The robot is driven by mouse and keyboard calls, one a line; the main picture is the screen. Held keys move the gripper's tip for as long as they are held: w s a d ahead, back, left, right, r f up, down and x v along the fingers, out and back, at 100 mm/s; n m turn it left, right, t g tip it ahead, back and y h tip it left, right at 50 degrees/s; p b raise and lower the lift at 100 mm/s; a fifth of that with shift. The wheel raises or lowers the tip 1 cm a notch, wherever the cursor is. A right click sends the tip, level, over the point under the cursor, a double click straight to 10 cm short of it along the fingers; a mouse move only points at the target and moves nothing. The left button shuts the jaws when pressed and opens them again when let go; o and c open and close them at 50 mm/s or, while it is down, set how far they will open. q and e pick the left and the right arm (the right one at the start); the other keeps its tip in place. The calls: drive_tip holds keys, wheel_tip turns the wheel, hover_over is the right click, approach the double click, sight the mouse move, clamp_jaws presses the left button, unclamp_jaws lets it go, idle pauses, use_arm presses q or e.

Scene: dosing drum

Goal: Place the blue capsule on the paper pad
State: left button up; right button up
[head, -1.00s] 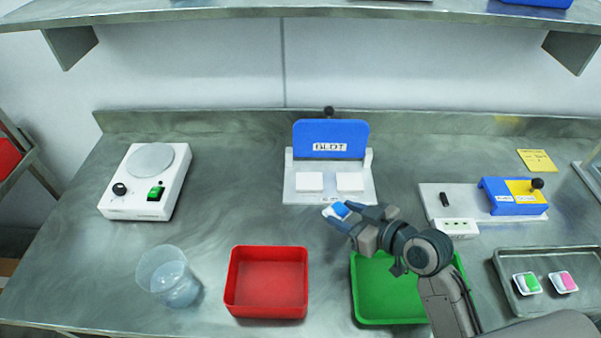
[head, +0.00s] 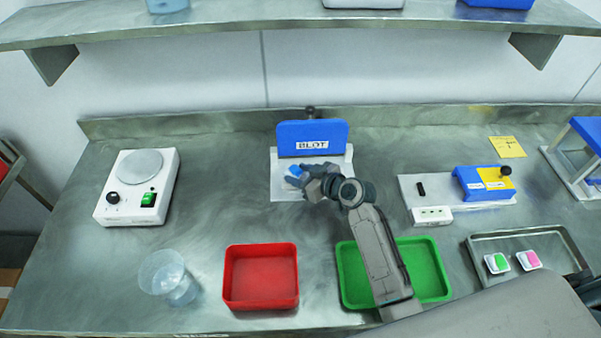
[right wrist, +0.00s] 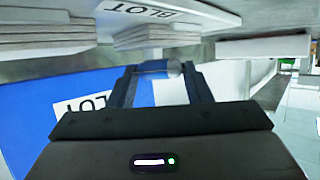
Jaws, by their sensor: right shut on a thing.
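My right gripper (head: 297,180) is shut on the blue capsule (head: 294,171), which shows as a small blue spot at the fingertips. It is over the front of the blotting station (head: 278,193), a white base with a blue upright plate (head: 313,132) labelled BLOT. In the right wrist view, the capsule (right wrist: 153,67) lies crosswise between the fingers. A white stacked paper pad (right wrist: 155,34) shows close to it, and a second pad (right wrist: 48,28) at the left. In the head view, my gripper and arm hide much of the pads. Contact between capsule and pad cannot be told. My left gripper is out of view.
A red tray (head: 261,303) and a green tray (head: 425,258) stand in front. A clear beaker (head: 163,275) and a hotplate-like device (head: 140,190) are left. A blue-and-yellow device (head: 483,184) and a metal tray (head: 525,240) with green and pink capsules are right.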

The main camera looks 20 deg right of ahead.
drive_tip(key=shift+f, duration=0.6)
drive_tip(key=o, duration=1)
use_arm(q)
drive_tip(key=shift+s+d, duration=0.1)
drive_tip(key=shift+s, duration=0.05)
use_arm(e)
drive_tip(key=shift+s+d, duration=0.2)
drive_tip(key=shift+s, duration=0.05)
drive_tip(key=b+v, duration=0.3)
drive_tip(key=v, duration=0.7)
drive_tip(key=shift+s+d+r, duration=0.1)
drive_tip(key=shift+s+r, duration=0.15)
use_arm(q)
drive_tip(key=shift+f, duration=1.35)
use_arm(e)
drive_tip(key=shift+s+d+r, duration=0.15)
drive_tip(key=shift+s+r, duration=0.15)
